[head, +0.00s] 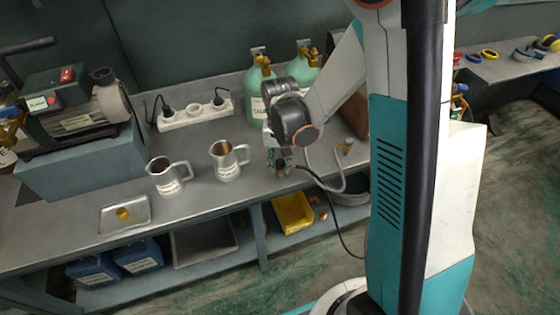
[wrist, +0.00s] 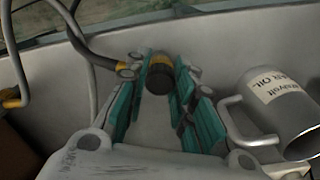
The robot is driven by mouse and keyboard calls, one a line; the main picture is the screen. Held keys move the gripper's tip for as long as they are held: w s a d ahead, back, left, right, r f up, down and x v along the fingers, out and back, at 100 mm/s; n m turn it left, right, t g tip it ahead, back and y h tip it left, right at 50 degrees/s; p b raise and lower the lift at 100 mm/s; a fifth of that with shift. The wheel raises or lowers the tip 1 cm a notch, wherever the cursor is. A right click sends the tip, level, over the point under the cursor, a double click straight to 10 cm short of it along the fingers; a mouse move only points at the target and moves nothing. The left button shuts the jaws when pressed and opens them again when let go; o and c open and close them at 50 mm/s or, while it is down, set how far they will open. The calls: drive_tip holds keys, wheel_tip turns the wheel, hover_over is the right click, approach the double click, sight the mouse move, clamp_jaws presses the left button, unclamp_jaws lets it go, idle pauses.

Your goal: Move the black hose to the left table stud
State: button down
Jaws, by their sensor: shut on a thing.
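My gripper (head: 281,168) is at the front part of the bench, right of the mugs. In the wrist view its teal fingers (wrist: 158,90) are closed around the black and yellow end fitting (wrist: 158,74) of the black hose. The black hose (wrist: 90,55) runs from this end to the left in the wrist view; in the head view the hose (head: 345,236) hangs over the bench edge toward the floor. A brass fitting (head: 345,147) with a pale hose stands on the bench to the right. I cannot make out the left table stud; the gripper may hide it.
Two metal mugs (head: 165,176) (head: 228,160) stand left of my gripper; one shows close beside the fingers in the wrist view (wrist: 275,110). A small tray (head: 104,224) holds a brass piece. Green cylinders (head: 257,92) and a power strip (head: 195,115) are behind. A yellow bin (head: 293,212) sits below.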

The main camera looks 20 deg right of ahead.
drive_tip(key=shift+f, duration=0.25)
drive_tip(key=c, duration=1.3)
unclamp_jaws()
drive_tip(key=shift+r, duration=0.2)
wheel_tip(320, 180, up, 12)
